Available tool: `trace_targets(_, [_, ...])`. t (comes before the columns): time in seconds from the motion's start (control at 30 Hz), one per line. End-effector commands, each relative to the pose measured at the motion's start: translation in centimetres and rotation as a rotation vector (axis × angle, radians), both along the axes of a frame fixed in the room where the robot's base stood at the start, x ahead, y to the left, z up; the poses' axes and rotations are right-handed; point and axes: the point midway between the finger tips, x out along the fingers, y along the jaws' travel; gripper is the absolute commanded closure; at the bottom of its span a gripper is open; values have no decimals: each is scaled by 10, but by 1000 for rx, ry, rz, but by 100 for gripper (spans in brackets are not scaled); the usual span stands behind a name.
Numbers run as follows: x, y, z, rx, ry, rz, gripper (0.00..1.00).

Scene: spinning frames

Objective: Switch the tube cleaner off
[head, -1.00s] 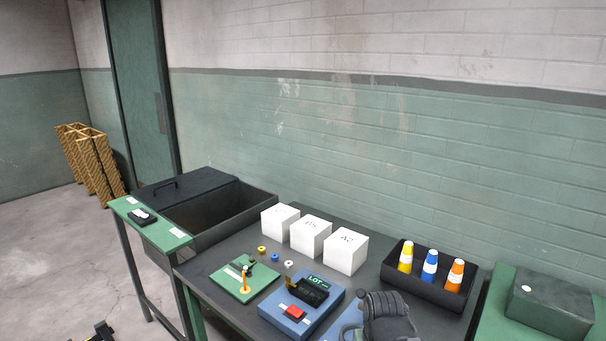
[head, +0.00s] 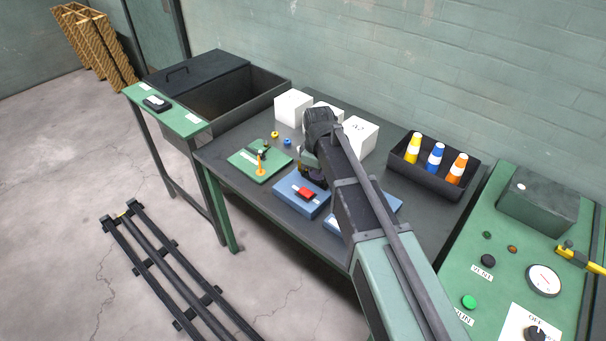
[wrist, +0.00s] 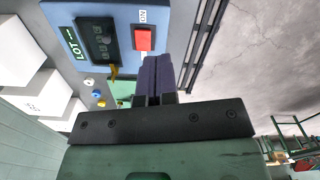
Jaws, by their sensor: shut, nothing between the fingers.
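A blue box (head: 290,195) on the dark table has a red switch (head: 304,193) on top and a black unit behind the switch. In the wrist view the red switch (wrist: 144,39) sits beside a white "ON" label (wrist: 142,16), and the black unit (wrist: 101,40) has a "LOT" label. I cannot tell which way the switch is tipped. My gripper (wrist: 158,60) is shut and empty, its dark fingers together beside the box's edge, near the switch. Contact cannot be told.
White cubes (head: 293,107) stand behind the box. A green board (head: 245,162) with an orange post lies left, and another blue box (head: 385,208) is partly behind my arm. A black tray (head: 462,192) of striped cones and a green control panel (head: 490,225) are right.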

Motion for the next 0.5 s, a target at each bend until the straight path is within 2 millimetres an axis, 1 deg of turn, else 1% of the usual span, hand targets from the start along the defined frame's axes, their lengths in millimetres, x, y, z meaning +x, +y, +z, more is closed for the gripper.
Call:
trace_targets(0.03, [26, 17, 7, 0, 0, 170, 100])
trace_targets(0.07, [35, 25, 8, 0, 0, 288, 100])
trace_targets(0.1, [48, 34, 9, 0, 0, 444, 100])
trace_targets(0.2, [70, 43, 7, 0, 1, 790, 100])
trace_targets(0.27, [75, 45, 7, 1, 0, 962, 100])
trace_targets(0.33, [75, 44, 7, 1, 0, 1120, 100])
trace_targets(0.4, [74, 44, 7, 1, 0, 1229, 100])
trace_targets(0.5, [74, 44, 7, 1, 1, 1306, 100])
